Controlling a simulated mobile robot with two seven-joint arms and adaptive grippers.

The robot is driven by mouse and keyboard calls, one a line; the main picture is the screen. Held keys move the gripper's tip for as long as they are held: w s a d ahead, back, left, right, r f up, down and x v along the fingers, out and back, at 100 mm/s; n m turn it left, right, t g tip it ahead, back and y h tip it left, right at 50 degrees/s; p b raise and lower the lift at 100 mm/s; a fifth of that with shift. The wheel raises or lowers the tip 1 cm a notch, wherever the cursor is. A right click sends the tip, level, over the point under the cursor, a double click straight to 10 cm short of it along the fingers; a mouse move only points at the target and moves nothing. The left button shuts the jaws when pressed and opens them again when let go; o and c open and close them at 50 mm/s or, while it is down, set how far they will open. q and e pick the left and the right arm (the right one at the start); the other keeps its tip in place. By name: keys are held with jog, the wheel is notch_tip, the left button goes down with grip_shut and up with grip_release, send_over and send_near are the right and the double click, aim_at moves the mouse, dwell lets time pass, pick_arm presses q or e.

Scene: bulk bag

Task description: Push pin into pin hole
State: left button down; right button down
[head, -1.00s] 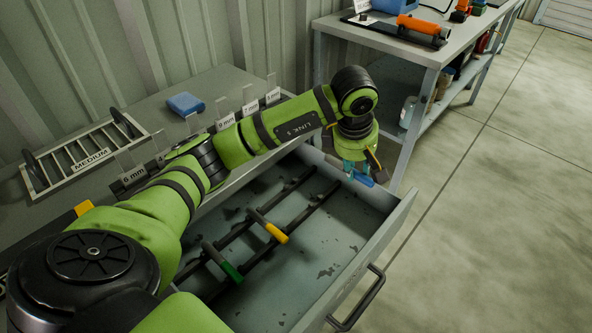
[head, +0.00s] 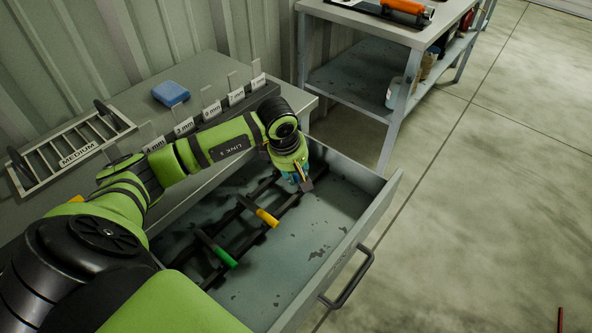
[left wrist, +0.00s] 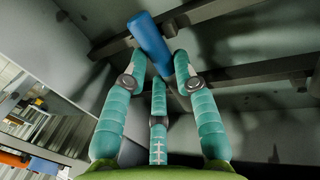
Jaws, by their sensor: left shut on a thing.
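My left gripper (head: 303,183) is low over the back part of the open drawer (head: 330,225). In the left wrist view its three teal fingers (left wrist: 158,70) are closed around the lower end of a blue handle-like piece (left wrist: 148,38). The blue piece tilts and lies close to a dark rail; whether it touches the rail cannot be told. In the head view the gripper hides most of it. A yellow-handled tool (head: 266,216) and a green-handled tool (head: 222,255) lie across the dark rails in the drawer. No pin hole can be made out. My right gripper is out of view.
A grey worktop (head: 190,70) holds a rack marked MEDIUM (head: 75,150), a blue block (head: 171,93) and a row of small size labels (head: 212,112). A shelved bench (head: 400,35) stands behind right. The drawer's front right floor is clear.

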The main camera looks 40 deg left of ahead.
pick_arm(q)
jog(key=shift+f+b, duration=0.15)
jog(key=shift+b, duration=0.15)
jog(key=c, duration=1)
grip_release()
